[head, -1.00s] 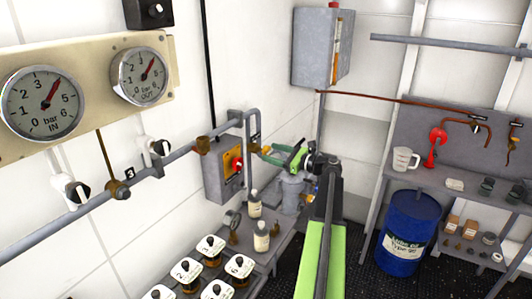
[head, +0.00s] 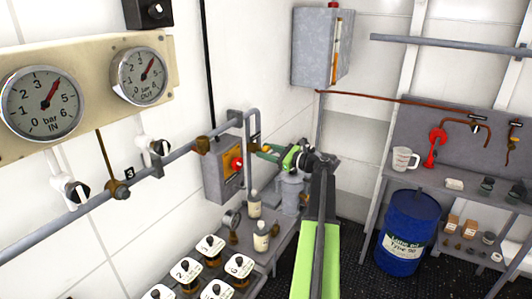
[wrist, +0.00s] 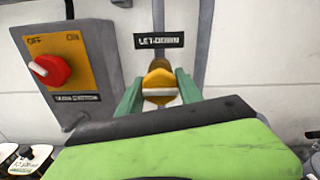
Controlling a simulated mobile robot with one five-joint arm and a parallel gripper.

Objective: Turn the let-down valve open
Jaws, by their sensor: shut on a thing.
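The let-down valve (wrist: 159,78) is a brass-yellow fitting on a vertical grey pipe, below a black LET-DOWN label (wrist: 158,40) in the wrist view. A pale bar lies level across its front. My gripper (wrist: 160,94) has one green finger on each side of the valve and is shut on it. In the head view my gripper (head: 268,149) reaches the brass valve (head: 254,146) at the wall pipe. The fingers and the green gripper body hide the valve's lower part.
A grey switch box (wrist: 66,70) with a red knob at OFF stands just left of the valve. A bench (head: 275,240) with bottles (head: 261,237) and lidded jars lies below. A blue drum (head: 408,232) stands at right.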

